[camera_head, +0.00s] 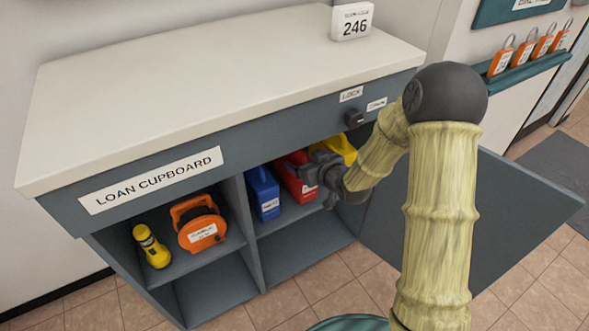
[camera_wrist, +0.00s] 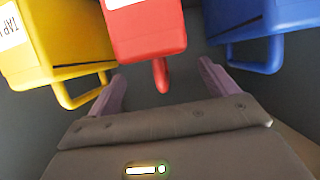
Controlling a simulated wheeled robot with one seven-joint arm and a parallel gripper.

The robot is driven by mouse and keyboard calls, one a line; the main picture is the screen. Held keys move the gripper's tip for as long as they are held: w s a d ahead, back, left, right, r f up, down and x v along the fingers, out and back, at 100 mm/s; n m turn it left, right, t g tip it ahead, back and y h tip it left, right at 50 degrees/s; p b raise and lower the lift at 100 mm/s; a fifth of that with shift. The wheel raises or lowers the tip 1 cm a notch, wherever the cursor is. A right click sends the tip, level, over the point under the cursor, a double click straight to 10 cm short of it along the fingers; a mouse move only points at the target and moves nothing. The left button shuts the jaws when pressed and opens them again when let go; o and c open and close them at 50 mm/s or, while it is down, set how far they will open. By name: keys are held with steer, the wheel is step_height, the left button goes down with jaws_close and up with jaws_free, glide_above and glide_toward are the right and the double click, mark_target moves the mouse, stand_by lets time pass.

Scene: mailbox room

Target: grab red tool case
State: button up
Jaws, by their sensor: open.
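The red tool case (camera_head: 291,184) stands in the right-hand compartment of the loan cupboard, between a blue case (camera_head: 262,190) and a yellow case (camera_head: 341,148). My gripper (camera_head: 312,172) is at its front and hides part of it in the head view. In the wrist view, the red case (camera_wrist: 147,32) is at the top middle, and its narrow red handle (camera_wrist: 161,76) lies between my two open, purplish fingers (camera_wrist: 162,82). Gaps show on both sides of the handle. The yellow case (camera_wrist: 55,40) is on the left there, the blue case (camera_wrist: 245,30) on the right.
The cupboard top (camera_head: 215,75) overhangs the shelf, with a 246 sign (camera_head: 352,21) on it. An open door (camera_head: 480,215) stands right of my arm. A yellow torch (camera_head: 151,246) and an orange reel (camera_head: 199,225) are in the left compartment. The neighbouring cases are close.

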mark_target(298, 157)
steer(key=b+x, duration=0.2)
steer(key=x, duration=0.2)
steer(key=shift+w+a+f, duration=0.15)
steer(key=shift+f, duration=0.05)
steer(key=shift+w+a, duration=0.2)
steer(key=shift+w, duration=0.05)
jaws_close()
steer(key=shift+r, duration=0.15)
